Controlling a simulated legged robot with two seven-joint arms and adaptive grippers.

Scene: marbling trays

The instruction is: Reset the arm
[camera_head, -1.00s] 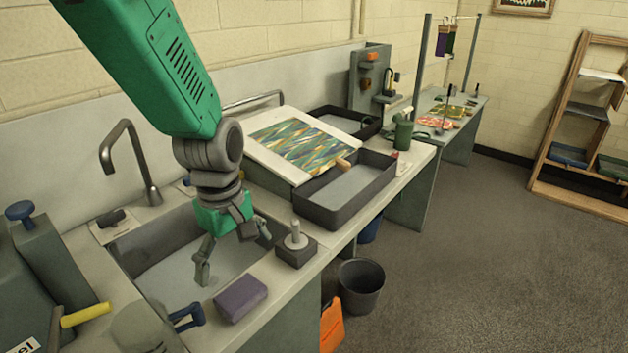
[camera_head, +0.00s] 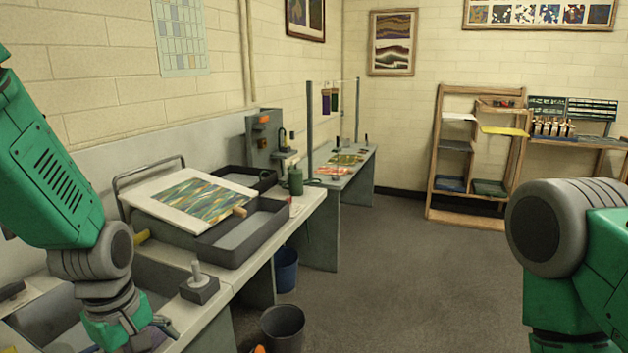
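My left arm (camera_head: 52,170) comes in at the left edge and hangs down over the sink (camera_head: 50,315) set in the counter. Its gripper (camera_head: 135,338) is at the bottom edge of the view, where its fingers are mostly cut off. I cannot tell whether it is open or shut, and nothing clearly shows in it. My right arm (camera_head: 580,260) shows at the right edge, bent with its lower part pointing down over the floor. My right gripper is below the view.
A bin (camera_head: 283,329) stands on the floor. The floor between the counter and wooden shelf (camera_head: 440,185) is clear.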

